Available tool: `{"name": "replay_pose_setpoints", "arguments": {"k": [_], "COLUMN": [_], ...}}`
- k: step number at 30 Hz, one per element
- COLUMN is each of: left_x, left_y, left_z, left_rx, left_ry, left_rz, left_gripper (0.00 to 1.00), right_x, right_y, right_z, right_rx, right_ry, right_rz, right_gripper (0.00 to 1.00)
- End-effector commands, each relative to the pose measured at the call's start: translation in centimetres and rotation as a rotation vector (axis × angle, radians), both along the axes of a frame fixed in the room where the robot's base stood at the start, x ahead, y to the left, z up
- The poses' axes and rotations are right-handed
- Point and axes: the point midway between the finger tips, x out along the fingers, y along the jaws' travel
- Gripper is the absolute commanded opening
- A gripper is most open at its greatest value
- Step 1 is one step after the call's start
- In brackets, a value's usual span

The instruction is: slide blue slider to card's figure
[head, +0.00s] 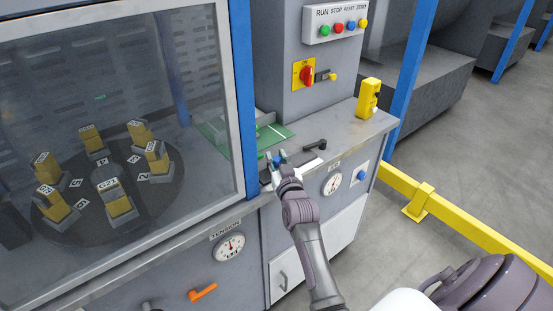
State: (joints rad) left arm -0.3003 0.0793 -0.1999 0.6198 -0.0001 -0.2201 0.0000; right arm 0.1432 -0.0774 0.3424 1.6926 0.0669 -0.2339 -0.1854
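My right gripper (277,159) is at the near edge of the grey worktop, with its fingertips spread around a small blue piece (277,161) that looks like the slider's knob. I cannot tell whether the fingers press on it. The slider's track and scale are hidden by the gripper or too small to read. A white piece (307,168), possibly the card, lies just right of the gripper; I can make out no figure on it. My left gripper is not in view.
A green mat (272,136) lies behind the gripper, and a black handle (315,145) to its right. A yellow device (369,97) stands at the worktop's back right. A framed glass window (237,100) bounds the left. Dials (332,184) are on the front panel.

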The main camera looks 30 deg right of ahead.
Motion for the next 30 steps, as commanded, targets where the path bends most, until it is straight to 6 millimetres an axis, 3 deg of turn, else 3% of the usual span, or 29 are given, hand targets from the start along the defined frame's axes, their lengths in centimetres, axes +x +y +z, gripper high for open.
{"name": "replay_pose_setpoints", "arguments": {"k": [20, 21, 24, 25, 30], "left_x": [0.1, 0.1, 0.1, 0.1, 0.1], "left_y": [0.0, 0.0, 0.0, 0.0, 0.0], "left_z": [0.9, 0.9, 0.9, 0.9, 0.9], "left_rx": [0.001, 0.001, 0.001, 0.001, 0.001], "left_ry": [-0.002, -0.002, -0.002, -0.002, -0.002], "left_rz": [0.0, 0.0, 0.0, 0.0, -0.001], "left_gripper": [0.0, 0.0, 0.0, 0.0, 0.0], "right_x": [0.0, 0.0, 0.0, 0.0, 0.0], "right_y": [0.2, 0.2, 0.2, 0.2, 0.2], "right_z": [0.0, 0.0, 0.0, 0.0, 0.0], "right_rx": [0.0, 0.0, 0.0, 0.0, 0.0], "right_ry": [0.0, 0.0, 0.0, 0.0, 0.0], "right_rz": [0.001, 0.001, 0.001, 0.001, 0.0], "right_gripper": [0.0, 0.3, 0.47, 0.52, 0.52]}}
